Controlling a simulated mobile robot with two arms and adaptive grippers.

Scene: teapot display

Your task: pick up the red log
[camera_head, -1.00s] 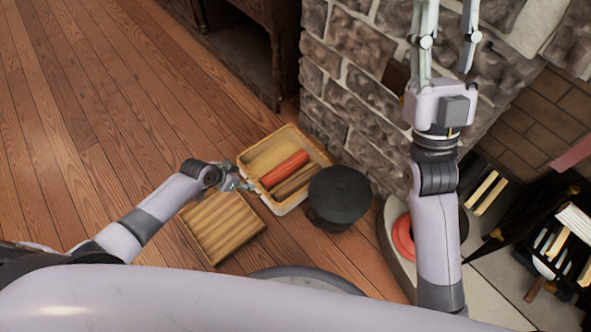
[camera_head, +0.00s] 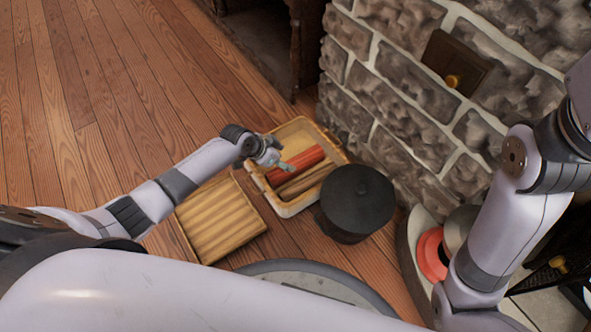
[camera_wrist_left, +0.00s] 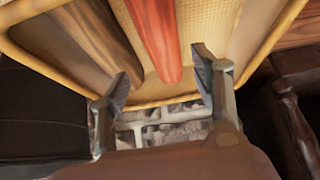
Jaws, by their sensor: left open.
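The red log (camera_head: 303,159) lies in a yellow-tan box (camera_head: 318,127) on the floor, beside brown logs (camera_head: 303,183). My left gripper (camera_head: 277,163) is over the box, at the near end of the red log. In the left wrist view the gripper's fingers (camera_wrist_left: 163,75) are spread. The end of the red log (camera_wrist_left: 157,35) shows between and beyond them, with nothing gripped. The brown logs (camera_wrist_left: 98,32) lie to its left there. My right arm runs off the right edge of the head view, and its gripper is out of sight.
A black lidded pot (camera_head: 357,200) stands close to the right of the box. A slatted wooden tray (camera_head: 222,222) lies on the floor to the left and nearer. A stone wall (camera_head: 400,92) rises behind. The wooden floor (camera_head: 85,100) at left is clear.

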